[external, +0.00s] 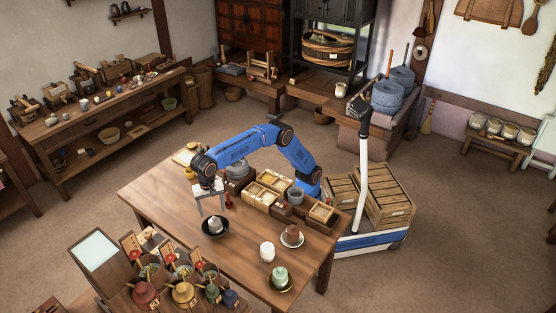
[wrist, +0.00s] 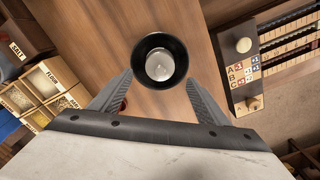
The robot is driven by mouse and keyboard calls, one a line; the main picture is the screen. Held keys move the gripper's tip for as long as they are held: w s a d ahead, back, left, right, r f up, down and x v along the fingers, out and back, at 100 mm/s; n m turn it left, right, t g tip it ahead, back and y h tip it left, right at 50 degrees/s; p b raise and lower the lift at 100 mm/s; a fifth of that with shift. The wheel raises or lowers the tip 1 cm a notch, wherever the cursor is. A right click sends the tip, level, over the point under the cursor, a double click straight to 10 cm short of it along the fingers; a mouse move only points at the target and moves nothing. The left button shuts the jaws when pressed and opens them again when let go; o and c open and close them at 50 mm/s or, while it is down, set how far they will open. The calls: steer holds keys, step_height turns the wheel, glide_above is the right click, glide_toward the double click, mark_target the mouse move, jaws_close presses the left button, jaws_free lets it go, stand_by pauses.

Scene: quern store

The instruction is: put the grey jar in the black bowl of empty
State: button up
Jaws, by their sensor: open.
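The black bowl (external: 206,234) stands on the wooden table, and it also shows in the wrist view (wrist: 138,62). The grey jar (external: 216,224) is inside this bowl and looks upright; in the wrist view the jar (wrist: 160,66) is seen from above, surrounded by the bowl's dark rim. My gripper (external: 211,212) is just above the bowl, pointing down. In the wrist view my gripper (wrist: 159,78) is open, with its fingers apart on either side below the bowl and nothing between them. The jar's base is hidden in the bowl.
A white jar (external: 267,251), a brown jar (external: 292,231) on a saucer and a green jar (external: 280,273) on a dark dish stand to the right. Labelled wooden boxes (wrist: 42,84) lie beside the gripper. A small red-and-dark object (external: 229,201) stands close by.

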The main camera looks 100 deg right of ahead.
step_height(320, 180, up, 4)
steer(key=shift+f, duration=0.25)
